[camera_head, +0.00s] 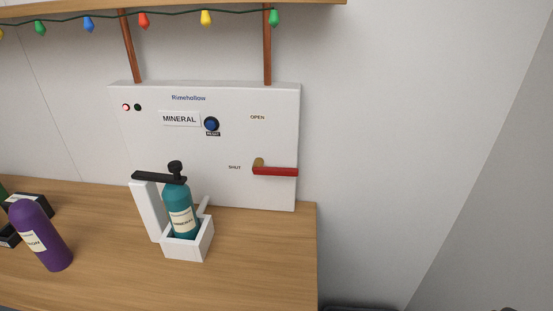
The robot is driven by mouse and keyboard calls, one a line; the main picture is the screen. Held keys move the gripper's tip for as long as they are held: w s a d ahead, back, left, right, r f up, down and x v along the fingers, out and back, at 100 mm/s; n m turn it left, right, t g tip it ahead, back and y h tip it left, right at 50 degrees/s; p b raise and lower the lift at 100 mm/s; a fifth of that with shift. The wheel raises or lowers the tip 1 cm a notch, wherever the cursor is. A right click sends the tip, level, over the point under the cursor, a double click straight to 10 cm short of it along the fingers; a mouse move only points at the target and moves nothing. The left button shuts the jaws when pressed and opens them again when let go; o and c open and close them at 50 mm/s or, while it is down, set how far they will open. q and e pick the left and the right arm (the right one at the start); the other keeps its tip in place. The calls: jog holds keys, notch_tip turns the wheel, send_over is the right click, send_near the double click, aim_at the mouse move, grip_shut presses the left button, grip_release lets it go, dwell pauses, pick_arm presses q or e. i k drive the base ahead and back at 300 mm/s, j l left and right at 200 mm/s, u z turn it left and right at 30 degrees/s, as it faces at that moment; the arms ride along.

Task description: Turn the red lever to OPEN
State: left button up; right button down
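The red lever (275,171) is on the lower right of a white wall panel (215,150). Its bar lies about level and reaches right from a brass-coloured pivot (258,162), ending near the panel's right edge. The label SHUT (235,167) is just left of the pivot. The label OPEN (257,117) is above the pivot. Neither of my grippers shows in the head view, and nothing touches the lever.
A teal bottle (180,208) stands in a white holder (188,252) on the wooden counter (270,250), left of the lever. A purple bottle (42,235) stands at the left. The panel also has a blue knob (211,124).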

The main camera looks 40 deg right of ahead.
aim_at(257, 168)
jog(key=z, duration=1.1)
